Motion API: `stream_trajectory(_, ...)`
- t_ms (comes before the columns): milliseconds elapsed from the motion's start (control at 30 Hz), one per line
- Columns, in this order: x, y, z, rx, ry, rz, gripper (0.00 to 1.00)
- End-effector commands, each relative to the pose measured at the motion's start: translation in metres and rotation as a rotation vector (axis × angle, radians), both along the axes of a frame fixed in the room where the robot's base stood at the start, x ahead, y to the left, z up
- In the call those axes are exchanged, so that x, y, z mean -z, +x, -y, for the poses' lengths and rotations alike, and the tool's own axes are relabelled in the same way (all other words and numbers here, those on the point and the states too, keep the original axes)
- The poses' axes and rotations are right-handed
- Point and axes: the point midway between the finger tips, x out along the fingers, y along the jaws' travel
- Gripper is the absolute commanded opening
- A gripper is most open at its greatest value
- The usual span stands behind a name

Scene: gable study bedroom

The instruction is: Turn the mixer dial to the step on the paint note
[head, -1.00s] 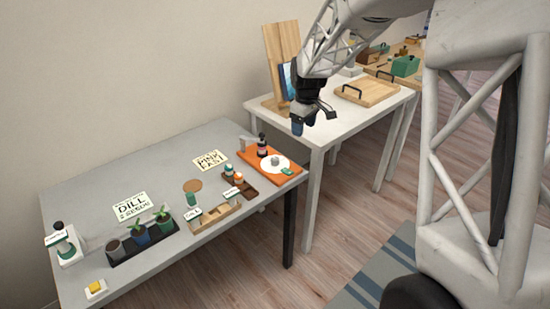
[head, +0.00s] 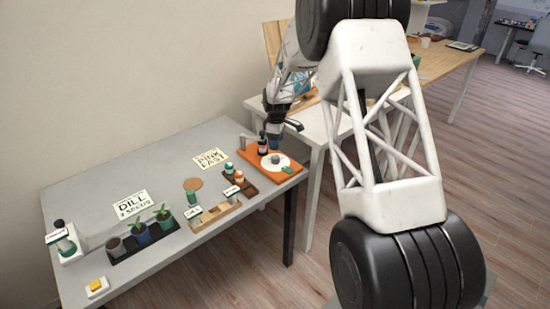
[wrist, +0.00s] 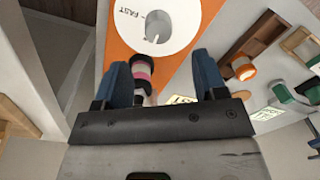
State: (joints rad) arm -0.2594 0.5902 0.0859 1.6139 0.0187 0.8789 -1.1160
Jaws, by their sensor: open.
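The mixer is an orange board (head: 285,176) at the right end of the grey table, with a white dial plate (head: 284,166) and a grey knob (head: 275,159). In the wrist view the plate (wrist: 184,12) reads "FAST" at left, and the pale knob (wrist: 158,27) stands beyond my fingertips. The paint note (head: 210,158) lies left of the mixer and seems to read "PINK FAST". My gripper (wrist: 162,72) is open above the mixer's near side, apart from the knob. In the head view my gripper (head: 274,138) hangs beside the dark bottle.
A dark bottle (head: 262,146) stands on the board; its pink-banded body (wrist: 142,68) shows between my fingers in the wrist view. A brown tray with small bottles (head: 240,178), a wooden rack (head: 215,214), a "DILL" card (head: 132,203) and potted plants (head: 140,233) lie leftward.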

Motion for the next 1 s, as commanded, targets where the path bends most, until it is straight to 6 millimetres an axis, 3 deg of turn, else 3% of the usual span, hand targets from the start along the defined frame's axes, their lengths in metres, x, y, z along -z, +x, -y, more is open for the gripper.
stream_trajectory(633,0.011,0.004,-0.003,-0.013,0.0,-0.003,0.65)
stream_trajectory(1000,0.047,0.002,-0.003,-0.012,-0.001,-0.004,0.65)
